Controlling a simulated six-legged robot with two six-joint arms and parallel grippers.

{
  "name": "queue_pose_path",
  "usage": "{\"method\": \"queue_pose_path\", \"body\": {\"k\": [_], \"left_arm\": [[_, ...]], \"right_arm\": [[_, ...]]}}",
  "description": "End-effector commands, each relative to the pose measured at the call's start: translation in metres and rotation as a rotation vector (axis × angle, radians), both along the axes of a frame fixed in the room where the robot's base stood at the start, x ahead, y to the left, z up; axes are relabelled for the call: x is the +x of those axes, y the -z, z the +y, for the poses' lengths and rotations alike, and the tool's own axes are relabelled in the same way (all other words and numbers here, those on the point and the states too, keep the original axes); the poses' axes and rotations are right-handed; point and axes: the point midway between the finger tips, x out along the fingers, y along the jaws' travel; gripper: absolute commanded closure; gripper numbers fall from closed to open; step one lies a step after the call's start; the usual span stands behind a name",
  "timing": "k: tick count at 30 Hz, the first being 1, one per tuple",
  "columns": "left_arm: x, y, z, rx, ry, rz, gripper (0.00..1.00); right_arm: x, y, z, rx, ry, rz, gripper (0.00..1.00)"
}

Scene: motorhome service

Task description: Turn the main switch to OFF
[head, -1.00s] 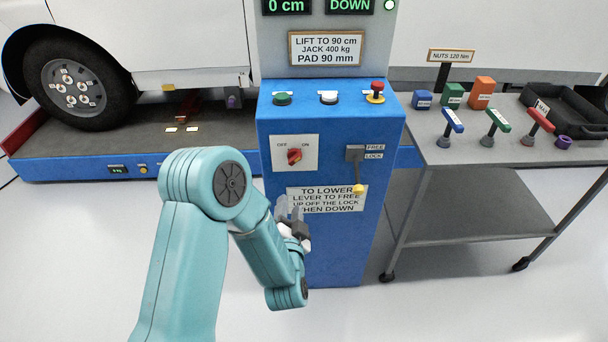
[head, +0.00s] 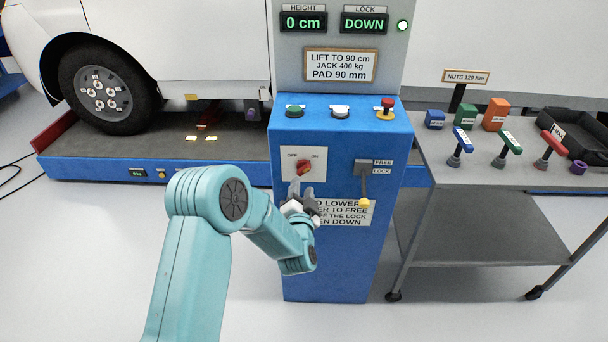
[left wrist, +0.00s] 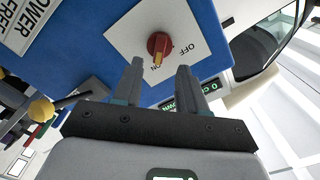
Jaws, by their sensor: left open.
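The main switch is a red knob (head: 302,168) on a white plate (head: 290,178) on the front of the blue lift cabinet. OFF is printed at the plate's left and ON at its right. In the left wrist view the knob (left wrist: 160,43) shows a yellow mark pointing towards ON. My left gripper (head: 300,187) is just below the knob, fingers pointing at it. In the left wrist view its two fingers (left wrist: 160,66) are apart with nothing between them, and the knob lies just beyond the tips. My right gripper is not in view.
A lever with a yellow end (head: 364,202) hangs right of the switch, by FREE and LOCK labels. Green, white and red buttons (head: 386,105) sit on the cabinet top. A grey trolley (head: 450,179) with tools stands at the right. The displays read 0 cm and DOWN.

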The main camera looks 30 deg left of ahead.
Motion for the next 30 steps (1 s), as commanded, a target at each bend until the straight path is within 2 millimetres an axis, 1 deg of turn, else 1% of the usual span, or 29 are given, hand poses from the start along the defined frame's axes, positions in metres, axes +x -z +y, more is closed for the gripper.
{"method": "queue_pose_path", "body": {"k": [1, 3, 6, 9, 14, 21, 23, 24, 25, 30], "left_arm": [[0.010, -0.001, 0.007, 0.001, -0.003, -0.001, 0.58], [0.022, -0.001, 0.013, 0.001, -0.003, -0.002, 0.58], [0.036, -0.001, 0.020, 0.001, -0.001, 0.000, 0.58], [0.045, 0.000, 0.025, 0.000, 0.000, 0.000, 0.58], [0.051, 0.000, 0.028, 0.000, 0.000, 0.000, 0.58], [0.051, 0.000, 0.028, 0.000, 0.001, 0.001, 0.58], [0.051, 0.000, 0.028, 0.000, 0.001, 0.001, 0.78], [0.051, 0.000, 0.028, 0.000, 0.001, 0.001, 0.91], [0.051, 0.000, 0.028, 0.000, 0.001, 0.001, 1.00], [0.051, 0.000, 0.028, -0.001, 0.000, -0.001, 1.00]], "right_arm": [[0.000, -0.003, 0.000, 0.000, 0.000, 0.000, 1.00], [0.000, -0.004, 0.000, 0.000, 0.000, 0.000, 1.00], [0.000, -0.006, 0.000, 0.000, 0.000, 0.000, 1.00], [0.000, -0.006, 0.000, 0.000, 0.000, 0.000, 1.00], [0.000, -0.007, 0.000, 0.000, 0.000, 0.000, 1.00], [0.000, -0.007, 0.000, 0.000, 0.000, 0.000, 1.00], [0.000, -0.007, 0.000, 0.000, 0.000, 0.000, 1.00], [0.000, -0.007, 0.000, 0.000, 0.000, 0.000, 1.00], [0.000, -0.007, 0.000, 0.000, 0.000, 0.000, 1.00], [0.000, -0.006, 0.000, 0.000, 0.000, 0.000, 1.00]]}}
